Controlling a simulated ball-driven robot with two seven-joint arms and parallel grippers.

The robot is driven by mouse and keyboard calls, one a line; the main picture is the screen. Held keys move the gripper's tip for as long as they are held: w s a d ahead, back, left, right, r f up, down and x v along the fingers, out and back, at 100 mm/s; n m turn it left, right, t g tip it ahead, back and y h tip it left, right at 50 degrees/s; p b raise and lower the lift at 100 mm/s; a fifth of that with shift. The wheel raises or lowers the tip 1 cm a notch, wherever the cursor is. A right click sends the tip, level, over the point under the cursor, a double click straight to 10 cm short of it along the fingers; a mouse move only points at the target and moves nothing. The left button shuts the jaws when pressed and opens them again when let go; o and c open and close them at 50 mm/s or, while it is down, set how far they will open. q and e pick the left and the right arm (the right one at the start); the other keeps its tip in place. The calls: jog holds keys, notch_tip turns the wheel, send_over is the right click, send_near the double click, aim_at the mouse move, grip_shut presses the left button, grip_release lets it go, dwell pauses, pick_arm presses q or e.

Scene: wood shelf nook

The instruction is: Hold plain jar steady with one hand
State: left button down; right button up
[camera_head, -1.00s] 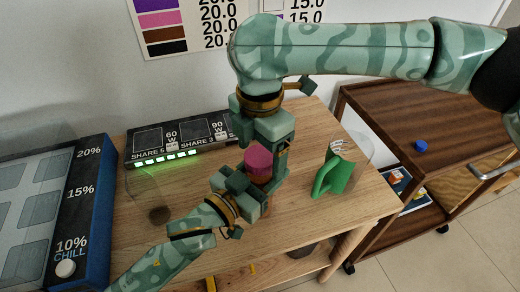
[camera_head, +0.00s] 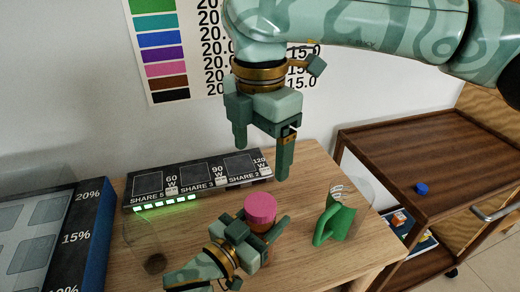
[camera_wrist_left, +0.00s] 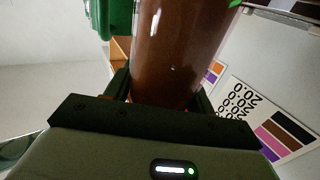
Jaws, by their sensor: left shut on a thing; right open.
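The jar has a pink lid (camera_head: 261,207) and a brown body, and stands upright on the wooden table. In the left wrist view the brown jar (camera_wrist_left: 180,50) fills the space between the fingers. My left gripper (camera_head: 258,232) is shut on the jar's body, below the lid, and hides part of it. My right gripper (camera_head: 262,158) is open and empty above the jar, fingers pointing down, clear of the lid.
A dark panel with lit green bars (camera_head: 195,183) lies behind. A blue-edged panel (camera_head: 95,235) is at left. A brown cart (camera_head: 430,180) stands at right with a blue cap (camera_head: 421,188) on it.

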pick_arm(q)
jog(key=shift+c, duration=2.2)
grip_release()
jog(key=p+v, duration=0.3)
jog(key=v, duration=1.3)
jog(key=shift+a+p, duration=0.15)
jog(key=shift+p, duration=0.25)
pick_arm(e)
jog(key=r, duration=0.2)
jog(key=s+r, duration=0.1)
jog(key=r, duration=0.2)
jog(key=shift+r, duration=0.1)
pick_arm(q)
jog(key=shift+s+f, duration=0.1)
jog(key=shift+s, duration=0.05)
pick_arm(e)
jog(key=shift+s, duration=0.1)
